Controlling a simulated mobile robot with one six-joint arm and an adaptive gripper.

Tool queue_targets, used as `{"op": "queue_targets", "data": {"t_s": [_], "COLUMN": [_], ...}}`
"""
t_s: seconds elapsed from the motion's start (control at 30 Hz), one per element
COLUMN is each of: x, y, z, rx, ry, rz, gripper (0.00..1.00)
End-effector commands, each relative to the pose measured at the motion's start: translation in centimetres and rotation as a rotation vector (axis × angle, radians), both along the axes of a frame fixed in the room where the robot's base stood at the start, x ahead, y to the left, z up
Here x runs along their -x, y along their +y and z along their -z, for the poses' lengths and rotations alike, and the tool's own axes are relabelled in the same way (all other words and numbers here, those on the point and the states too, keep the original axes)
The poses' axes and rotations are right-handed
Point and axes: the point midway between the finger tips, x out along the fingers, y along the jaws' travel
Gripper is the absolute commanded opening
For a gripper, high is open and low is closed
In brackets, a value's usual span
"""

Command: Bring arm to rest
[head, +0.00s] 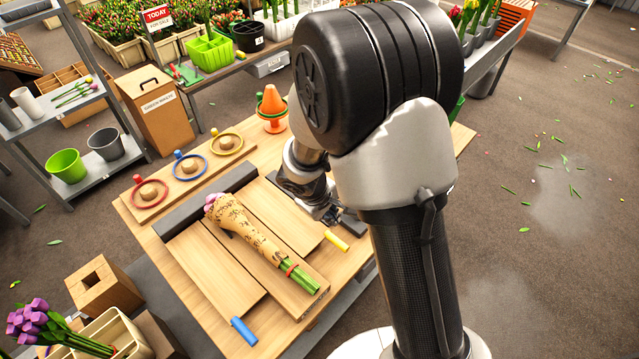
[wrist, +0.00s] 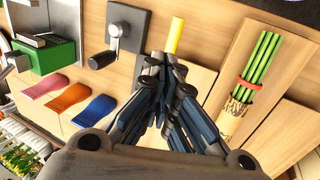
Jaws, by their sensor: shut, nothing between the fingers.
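My gripper (wrist: 165,62) is shut and empty in the wrist view, with its fingertips together just short of a yellow piece (wrist: 175,36) on the table. In the head view my arm hides most of the gripper, which is over the right part of the wooden table. A wrapped tulip bunch (head: 245,232) lies on wooden boards to the left of the gripper, with a red band around its green stems. The stems and band also show at the right of the wrist view (wrist: 262,60).
A blue piece (head: 243,330) lies at the table's front edge. Red, blue and yellow rings (head: 188,166) sit at the back left, near an orange cone (head: 272,104). The wrist view shows a crank plate (wrist: 119,36) and a green box (wrist: 45,56) to the left.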

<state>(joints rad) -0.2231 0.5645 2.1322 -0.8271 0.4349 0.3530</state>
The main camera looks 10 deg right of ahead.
Motion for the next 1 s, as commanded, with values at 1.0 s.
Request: {"op": "queue_targets", "data": {"t_s": [1.0], "x": [15.7], "y": [-4.3], "z": [-19.7], "rx": [-0.277], "ry": [-0.236], "rz": [0.483], "gripper": [0.0]}}
